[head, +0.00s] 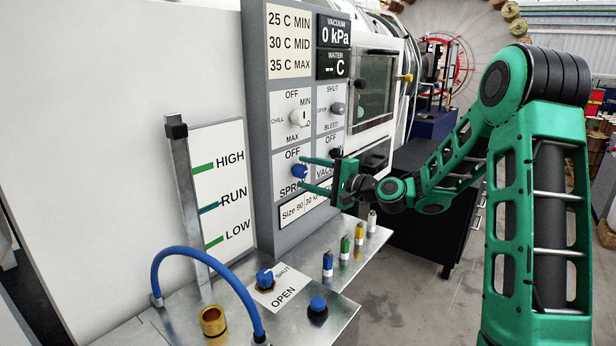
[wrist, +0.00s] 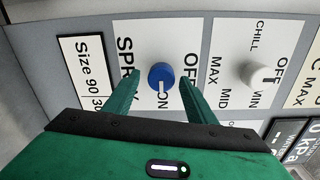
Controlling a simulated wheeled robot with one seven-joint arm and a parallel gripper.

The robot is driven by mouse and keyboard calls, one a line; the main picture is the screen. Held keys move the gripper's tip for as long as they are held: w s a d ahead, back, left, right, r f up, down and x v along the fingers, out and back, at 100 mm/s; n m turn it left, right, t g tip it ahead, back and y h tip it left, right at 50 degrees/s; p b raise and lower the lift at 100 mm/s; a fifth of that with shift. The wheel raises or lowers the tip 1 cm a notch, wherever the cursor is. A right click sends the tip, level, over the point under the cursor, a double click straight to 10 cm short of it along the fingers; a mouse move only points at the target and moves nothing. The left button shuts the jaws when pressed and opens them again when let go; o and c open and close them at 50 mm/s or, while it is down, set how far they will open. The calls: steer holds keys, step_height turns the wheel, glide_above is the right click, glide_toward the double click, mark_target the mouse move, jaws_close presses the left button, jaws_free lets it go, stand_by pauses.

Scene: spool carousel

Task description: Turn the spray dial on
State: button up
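The spray dial (head: 299,171) is a round blue knob on the grey control panel, between the OFF and SPRAY labels. In the wrist view the dial (wrist: 161,75) shows a small pale mark on the side toward the word ON. My gripper (head: 302,173) is open in front of the panel, its two green fingers above and below the dial. In the wrist view my gripper (wrist: 159,77) has one finger on each side of the dial, with gaps showing. I cannot tell how far the tips reach along the knob.
The white chill dial (head: 298,118) is above the spray dial, and a grey dial (head: 337,108) is to its right. A black vacuum dial (head: 336,154) is close to my gripper.

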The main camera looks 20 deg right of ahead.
steer(key=v, duration=1)
steer(key=shift+s+d, duration=0.25)
steer(key=shift+s, duration=0.05)
steer(key=s+f+n+g+h, duration=0.5)
steer(key=s+f+n+g, duration=0.15)
steer(key=s+f, duration=0.4)
steer(key=s+d+g+h, duration=0.1)
steer(key=s+d+g, duration=0.1)
steer(key=s, duration=0.8)
steer(key=s+d+g+h, duration=0.2)
steer(key=s+d, duration=0.3)
steer(key=s, duration=0.5)
steer(key=s+d+g+h, duration=0.2)
steer(key=s+d+g, duration=0.1)
steer(key=s, duration=0.7)
steer(key=shift+s+d+f+g, duration=0.15)
steer(key=shift+s+d+g, duration=0.05)
steer(key=shift+d+g, duration=0.15)
